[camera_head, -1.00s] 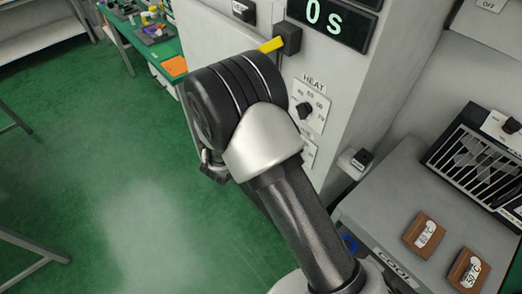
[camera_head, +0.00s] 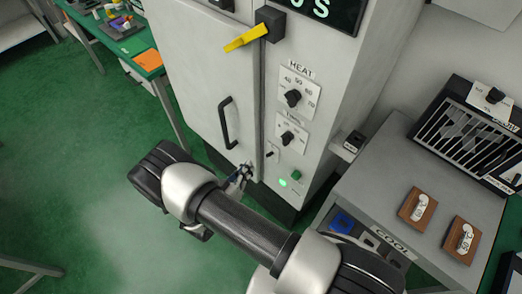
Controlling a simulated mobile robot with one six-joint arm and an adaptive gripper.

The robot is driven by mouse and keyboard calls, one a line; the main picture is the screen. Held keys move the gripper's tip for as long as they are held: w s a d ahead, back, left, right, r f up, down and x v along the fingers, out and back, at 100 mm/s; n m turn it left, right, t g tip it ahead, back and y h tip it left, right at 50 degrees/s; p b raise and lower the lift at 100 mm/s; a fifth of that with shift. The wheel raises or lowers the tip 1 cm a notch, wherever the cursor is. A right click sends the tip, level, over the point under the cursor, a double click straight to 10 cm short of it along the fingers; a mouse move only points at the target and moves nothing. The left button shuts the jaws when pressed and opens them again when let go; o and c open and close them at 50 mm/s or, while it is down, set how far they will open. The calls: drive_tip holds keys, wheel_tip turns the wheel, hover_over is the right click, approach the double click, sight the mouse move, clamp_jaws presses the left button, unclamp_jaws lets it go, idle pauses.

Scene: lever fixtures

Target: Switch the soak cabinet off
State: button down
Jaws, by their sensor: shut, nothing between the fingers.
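The soak cabinet (camera_head: 195,70) is a tall pale grey cabinet with a black door handle (camera_head: 228,122). A yellow lever (camera_head: 247,39) points left from a black block near its top. On the front are a HEAT dial (camera_head: 293,97), a timer dial (camera_head: 287,138), a small toggle switch (camera_head: 271,154), a green button (camera_head: 296,175) and a lit green lamp (camera_head: 283,183). My gripper (camera_head: 246,171) is small in view, in front of the lower cabinet, left of the lamp and below the toggle. It is shut and empty. Whether it touches the cabinet cannot be told.
A grey bench (camera_head: 370,190) at the right bears two brown blocks with white labels and a black slatted unit (camera_head: 465,125). A small grey box with a black switch (camera_head: 350,145) is beside the cabinet. A green table (camera_head: 110,45) stands at the back left. Green floor is open at left.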

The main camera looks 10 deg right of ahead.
sight(270, 154)
drive_tip(key=b+x, duration=0.1)
drive_tip(key=x, duration=0.9)
